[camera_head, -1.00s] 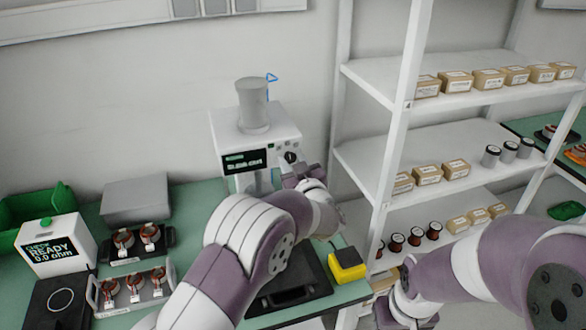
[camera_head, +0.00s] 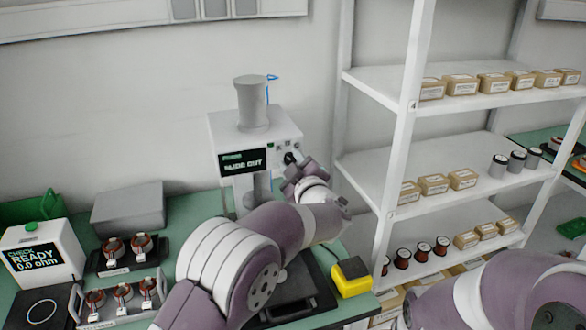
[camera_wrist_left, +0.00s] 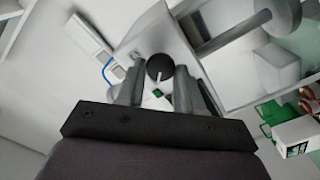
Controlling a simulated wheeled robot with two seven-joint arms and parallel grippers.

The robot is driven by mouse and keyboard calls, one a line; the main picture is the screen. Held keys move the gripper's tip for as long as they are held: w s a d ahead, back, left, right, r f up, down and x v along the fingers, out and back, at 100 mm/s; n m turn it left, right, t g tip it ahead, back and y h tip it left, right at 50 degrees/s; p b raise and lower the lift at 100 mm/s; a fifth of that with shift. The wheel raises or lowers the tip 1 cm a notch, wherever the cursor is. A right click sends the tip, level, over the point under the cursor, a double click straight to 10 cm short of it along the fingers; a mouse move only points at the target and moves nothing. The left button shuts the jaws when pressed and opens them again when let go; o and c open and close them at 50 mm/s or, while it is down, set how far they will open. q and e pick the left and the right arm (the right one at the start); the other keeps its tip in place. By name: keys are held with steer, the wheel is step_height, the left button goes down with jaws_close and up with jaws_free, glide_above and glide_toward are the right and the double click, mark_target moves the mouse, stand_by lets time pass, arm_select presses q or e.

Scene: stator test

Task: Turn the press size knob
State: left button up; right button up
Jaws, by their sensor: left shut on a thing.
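The press (camera_head: 254,135) is a white box with a grey cylinder on top and a dark screen (camera_head: 243,161) with green text that seems to read "SLIDE OUT". Its dark size knob (camera_head: 289,157) is on the front face, right of the screen. My left gripper (camera_head: 294,167) is at the knob and partly covers it in the head view. In the left wrist view the round black knob (camera_wrist_left: 160,68), with a white pointer mark, sits between the two fingers, and the left gripper (camera_wrist_left: 158,80) is shut on it. My right gripper is out of view; only its arm shows.
White shelves (camera_head: 385,165) with boxes and spools stand close on the right. Stator trays (camera_head: 122,298) and a white meter (camera_head: 40,252) reading "READY" are at the left.

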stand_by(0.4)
arm_select(q)
steer(key=o, duration=1)
steer(key=b+v, duration=0.2)
steer(key=v, duration=1)
steer(key=shift+s, duration=0.35)
steer(key=shift+d, duration=0.1)
